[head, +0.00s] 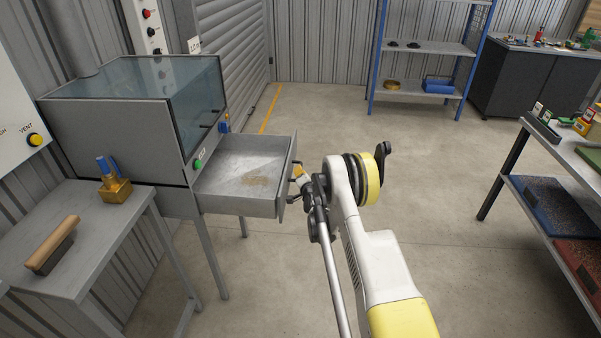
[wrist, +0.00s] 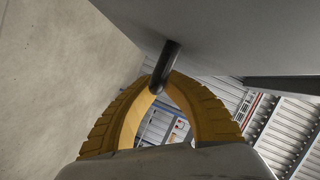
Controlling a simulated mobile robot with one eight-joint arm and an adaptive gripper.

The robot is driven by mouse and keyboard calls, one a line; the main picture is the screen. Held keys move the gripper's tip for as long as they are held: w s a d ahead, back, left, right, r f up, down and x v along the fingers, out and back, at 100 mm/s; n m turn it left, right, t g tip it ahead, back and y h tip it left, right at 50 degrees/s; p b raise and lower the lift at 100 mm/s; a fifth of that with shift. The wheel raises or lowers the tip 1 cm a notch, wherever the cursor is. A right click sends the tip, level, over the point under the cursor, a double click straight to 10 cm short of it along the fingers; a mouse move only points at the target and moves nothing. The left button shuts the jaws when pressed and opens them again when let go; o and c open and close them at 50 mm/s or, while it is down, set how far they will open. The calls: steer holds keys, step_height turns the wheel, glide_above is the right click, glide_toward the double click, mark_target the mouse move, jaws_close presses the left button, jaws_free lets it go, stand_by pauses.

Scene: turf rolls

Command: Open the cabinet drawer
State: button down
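The grey metal drawer (head: 230,180) stands pulled well out from the cabinet (head: 115,130) in the head view. Some brown grit lies on its floor. My gripper (head: 297,172) is at the outer face of the drawer front, partly hidden by my arm. In the wrist view its yellow ribbed fingers (wrist: 164,84) come together on the dark handle bar (wrist: 169,60), one on each side. The drawer front (wrist: 225,35) fills the upper part of that view. The far end of the handle is hidden there.
A workbench (head: 575,165) stands at right. A blue shelf rack (head: 425,48) is at the back. The concrete floor between is clear.

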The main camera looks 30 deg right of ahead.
steer(key=c, duration=1.5)
jaws_free()
steer(key=shift+o, duration=0.2)
steer(key=v, duration=0.7)
steer(key=shift+s, duration=0.25)
